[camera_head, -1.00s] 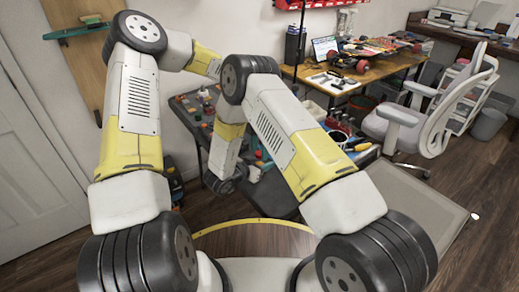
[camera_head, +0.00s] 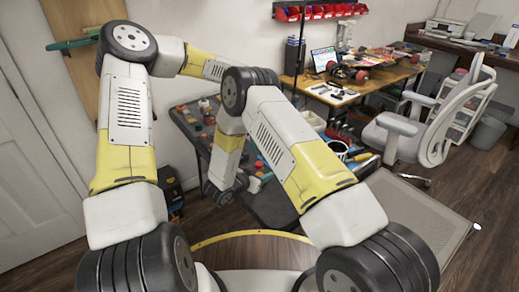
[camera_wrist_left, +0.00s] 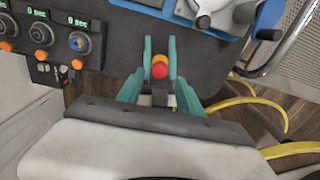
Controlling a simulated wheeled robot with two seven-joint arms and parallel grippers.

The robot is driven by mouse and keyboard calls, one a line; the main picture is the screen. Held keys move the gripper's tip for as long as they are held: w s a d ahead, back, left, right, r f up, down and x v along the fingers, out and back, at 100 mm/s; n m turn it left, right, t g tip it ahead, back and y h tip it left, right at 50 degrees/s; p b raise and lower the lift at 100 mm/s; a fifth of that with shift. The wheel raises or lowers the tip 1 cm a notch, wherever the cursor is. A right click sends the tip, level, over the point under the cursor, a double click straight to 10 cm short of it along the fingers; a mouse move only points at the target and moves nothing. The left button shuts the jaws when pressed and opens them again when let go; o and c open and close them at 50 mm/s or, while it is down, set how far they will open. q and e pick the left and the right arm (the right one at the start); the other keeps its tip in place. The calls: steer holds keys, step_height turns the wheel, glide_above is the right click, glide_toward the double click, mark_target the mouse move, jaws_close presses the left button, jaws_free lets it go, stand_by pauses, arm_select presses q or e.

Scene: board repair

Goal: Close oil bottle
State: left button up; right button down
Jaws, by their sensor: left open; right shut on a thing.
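In the left wrist view my left gripper (camera_wrist_left: 160,60) shows as two teal fingers, spread apart. A small red-topped, yellow-edged thing (camera_wrist_left: 160,68) sits in the gap between them. I cannot tell whether it is the oil bottle's cap, or whether the fingers touch it. I cannot clearly make out the oil bottle in either view.
A dark bench (camera_head: 270,207) lies beneath my arms. In the left wrist view, boxes with orange knobs (camera_wrist_left: 40,34) stand at the upper left. An office chair (camera_head: 435,135) stands right of the bench.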

arm_select(q)
steer(key=n, duration=0.4)
steer(key=shift+r, duration=0.15)
steer(key=n, duration=0.4)
steer(key=shift+r, duration=0.15)
steer(key=n, duration=0.6)
steer(key=shift+r+n, duration=0.2)
steer(key=shift+n, duration=0.2)
steer(key=n, duration=0.6)
steer(key=shift+r, duration=0.25)
steer(key=n, duration=0.7)
steer(key=shift+r, duration=0.2)
steer(key=n, duration=0.4)
steer(key=shift+r, duration=0.15)
steer(key=n, duration=0.4)
steer(key=shift+r+n, duration=0.2)
steer(key=shift+n, duration=0.2)
steer(key=n, duration=0.3)
steer(key=shift+r+n, duration=0.15)
steer(key=shift+n, duration=0.25)
steer(key=n, duration=0.4)
steer(key=shift+r, duration=0.1)
